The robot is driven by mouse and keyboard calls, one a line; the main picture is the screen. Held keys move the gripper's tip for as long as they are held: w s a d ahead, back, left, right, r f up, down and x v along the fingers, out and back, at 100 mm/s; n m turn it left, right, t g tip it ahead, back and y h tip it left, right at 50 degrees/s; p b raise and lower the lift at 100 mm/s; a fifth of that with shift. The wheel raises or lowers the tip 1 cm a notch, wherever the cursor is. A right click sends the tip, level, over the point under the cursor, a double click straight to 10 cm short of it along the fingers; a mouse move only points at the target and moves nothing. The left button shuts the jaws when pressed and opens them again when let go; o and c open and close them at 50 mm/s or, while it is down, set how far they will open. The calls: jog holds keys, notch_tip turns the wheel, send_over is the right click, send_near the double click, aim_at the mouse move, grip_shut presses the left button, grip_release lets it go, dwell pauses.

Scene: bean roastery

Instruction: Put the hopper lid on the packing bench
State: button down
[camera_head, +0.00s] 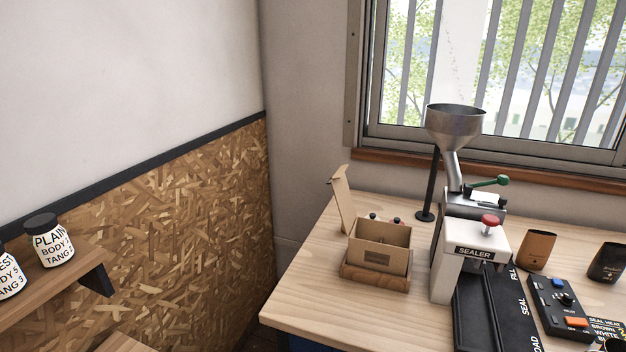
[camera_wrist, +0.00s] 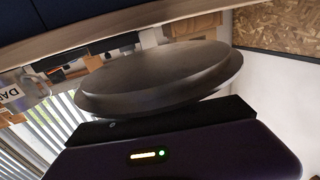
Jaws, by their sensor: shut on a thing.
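The hopper lid (camera_wrist: 160,75), a round dark-grey metal disc with a stepped rim, fills the middle of the wrist view. My gripper (camera_wrist: 165,118) is shut on it; the fingertips are mostly hidden behind the lid. The packing bench (camera_head: 320,285), with a pale wood top, stands at the right in the head view; a wooden edge, likely the bench's, crosses the top of the tilted wrist view. Neither my gripper nor the lid shows in the head view. The metal hopper (camera_head: 455,128) on the bench is open at the top.
An open cardboard box (camera_head: 380,248) stands near the bench's left side. The sealer (camera_head: 470,255), a black tray, a control box (camera_head: 560,305) and brown and black bags (camera_head: 537,250) crowd the right. The bench's front-left strip is clear. A shelf with jars (camera_head: 50,243) is at left.

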notch_tip(320, 180, down, 12)
jog(key=s+a+n+y, duration=0.2)
jog(key=s+y, duration=0.1)
jog(key=shift+w, duration=0.15)
jog(key=a, duration=0.7)
jog(key=shift+d, duration=0.15)
dwell(0.8)
